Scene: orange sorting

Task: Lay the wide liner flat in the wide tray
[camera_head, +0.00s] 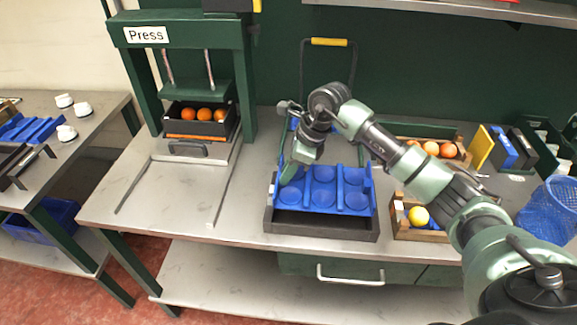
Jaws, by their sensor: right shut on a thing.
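The wide liner (324,190) is a blue sheet with several round cups. It is over the wide tray (320,228), a dark, low box on the bench in the middle of the head view. The liner looks tilted, its front edge close above the tray's front part. Whether it touches the tray inside cannot be told. My right gripper (289,176) is shut on the liner at its left side. The arm comes in from the right and hides part of the area behind the liner. My left gripper is not in view.
A green press (185,35) with a dark crate of oranges (197,128) stands to the left. Wooden crates with fruit (423,233) and a blue mesh basket (550,208) are to the right. A yellow-handled frame (329,42) rises behind. The bench between press and tray is clear.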

